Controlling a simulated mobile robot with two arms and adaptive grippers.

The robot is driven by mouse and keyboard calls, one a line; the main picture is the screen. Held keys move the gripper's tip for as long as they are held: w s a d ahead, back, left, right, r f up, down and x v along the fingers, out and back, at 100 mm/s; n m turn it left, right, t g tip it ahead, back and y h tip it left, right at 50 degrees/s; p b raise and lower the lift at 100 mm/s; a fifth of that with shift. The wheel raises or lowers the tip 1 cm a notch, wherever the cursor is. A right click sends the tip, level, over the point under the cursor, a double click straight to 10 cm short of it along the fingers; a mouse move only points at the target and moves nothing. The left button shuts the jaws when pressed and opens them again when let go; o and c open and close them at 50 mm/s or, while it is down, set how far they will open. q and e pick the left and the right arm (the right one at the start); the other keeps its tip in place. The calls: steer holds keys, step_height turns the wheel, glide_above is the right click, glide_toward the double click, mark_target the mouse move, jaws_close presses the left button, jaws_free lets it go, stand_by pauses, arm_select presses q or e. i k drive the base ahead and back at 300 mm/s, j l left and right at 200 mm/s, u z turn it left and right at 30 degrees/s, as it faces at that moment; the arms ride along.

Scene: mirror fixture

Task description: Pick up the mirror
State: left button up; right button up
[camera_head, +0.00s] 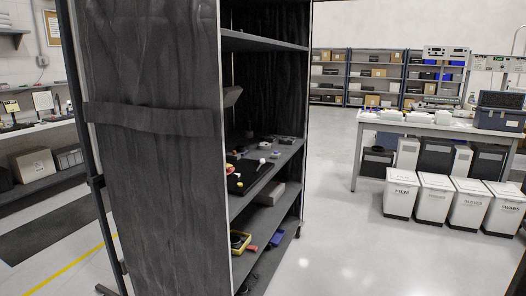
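I cannot make out a mirror for certain. A tall dark shelving rack with a fabric side panel (150,190) stands close in front of me, left of centre. Its middle shelf (240,203) holds a dark tray (253,177) and several small items, among them a white round-headed one (261,163) and yellow and red ones (231,169). They are too small to name. The side panel hides the left part of the shelves. Neither of my grippers is in view.
White lidded bins (434,201) stand before a workbench (415,127) at right. Shelves with boxes (372,72) line the back. The floor (345,240) right of the rack is clear.

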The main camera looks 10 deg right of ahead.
mark_target(235, 240)
steer(key=i+l+u, duration=0.15)
steer(key=u, duration=0.25)
steer(key=i+l+u, duration=0.1)
steer(key=u, duration=0.25)
steer(key=i+l+u, duration=0.1)
steer(key=l+u, duration=0.3)
steer(key=j, duration=0.1)
